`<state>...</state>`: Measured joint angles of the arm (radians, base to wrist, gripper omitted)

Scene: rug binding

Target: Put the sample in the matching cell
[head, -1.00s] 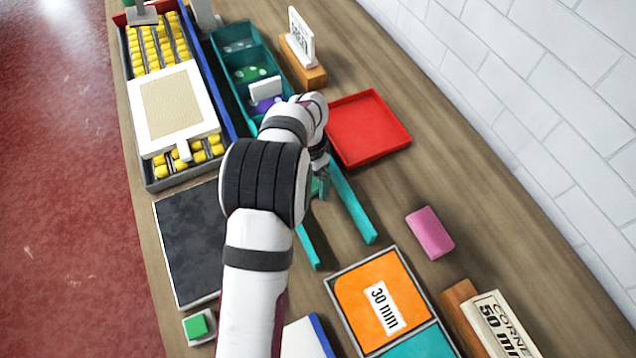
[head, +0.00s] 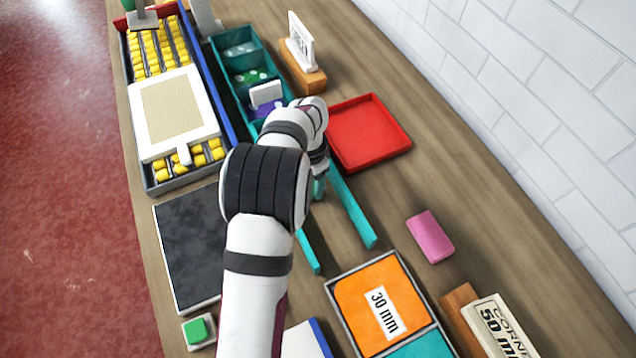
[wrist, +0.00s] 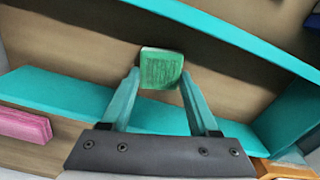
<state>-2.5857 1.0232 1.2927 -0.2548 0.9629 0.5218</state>
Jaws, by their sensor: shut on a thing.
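My gripper (wrist: 160,88) is shut on a green sample (wrist: 161,68), a small block with a textured face held between the fingertips. In the head view my arm hides most of the gripper and the sample. The gripper is over the area between two teal rails (head: 352,208), and bare wood shows below the sample in the wrist view. The teal celled tray (head: 224,73) is behind the arm. Its visible cells hold a greyish piece (head: 240,49), a green piece with pale spots (head: 250,76) and a purple piece (head: 264,108). The cells nearer the arm are hidden.
A red tray (head: 368,131) lies right of the gripper, and a pink block (head: 430,236) lies nearer. Left are a dark mat (head: 190,245), a green-topped block (head: 198,330) and a box of yellow pieces (head: 150,180).

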